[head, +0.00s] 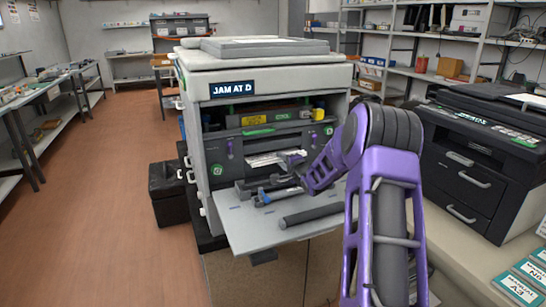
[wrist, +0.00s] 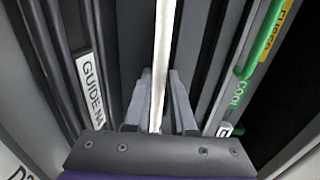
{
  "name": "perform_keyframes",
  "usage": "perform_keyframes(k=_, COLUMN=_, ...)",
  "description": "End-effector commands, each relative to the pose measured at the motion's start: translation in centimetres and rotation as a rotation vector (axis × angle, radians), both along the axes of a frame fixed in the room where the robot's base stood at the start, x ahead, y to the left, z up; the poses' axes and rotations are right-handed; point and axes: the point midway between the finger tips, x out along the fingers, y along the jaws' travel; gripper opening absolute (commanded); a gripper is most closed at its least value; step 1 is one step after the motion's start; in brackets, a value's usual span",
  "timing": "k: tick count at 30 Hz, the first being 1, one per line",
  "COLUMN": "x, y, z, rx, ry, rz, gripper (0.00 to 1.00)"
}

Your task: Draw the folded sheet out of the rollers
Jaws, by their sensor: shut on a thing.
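The folded sheet (head: 264,159) is a pale, creased strip in the open front of the copier (head: 262,75), whose sign reads "JAM AT D". In the wrist view the sheet (wrist: 163,40) is seen edge-on as a thin white strip running away between dark bars. My gripper (head: 290,158) reaches into the opening from the right. Its two grey fingers (wrist: 160,80) are shut on the sheet, one on each side. The sheet's far end and the rollers' grip on it cannot be made out.
The lowered front door (head: 245,232) carries a dark roller (head: 312,214) and a blue-and-black part (head: 274,191). A label starting "GUIDE" (wrist: 91,90) and a green handle (wrist: 260,45) flank the gripper closely. A black printer (head: 490,150) stands at the right.

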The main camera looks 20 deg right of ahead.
Motion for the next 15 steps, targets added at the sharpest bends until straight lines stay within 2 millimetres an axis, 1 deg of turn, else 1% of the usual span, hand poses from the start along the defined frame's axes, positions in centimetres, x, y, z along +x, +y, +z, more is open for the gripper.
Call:
perform_keyframes(k=5, x=-0.2, y=0.0, z=-0.1, rx=0.001, ry=0.003, rz=0.0, gripper=0.05)
perform_keyframes(k=15, x=-1.5, y=-0.1, z=-0.2, rx=0.001, ry=0.005, rz=-0.001, gripper=0.06)
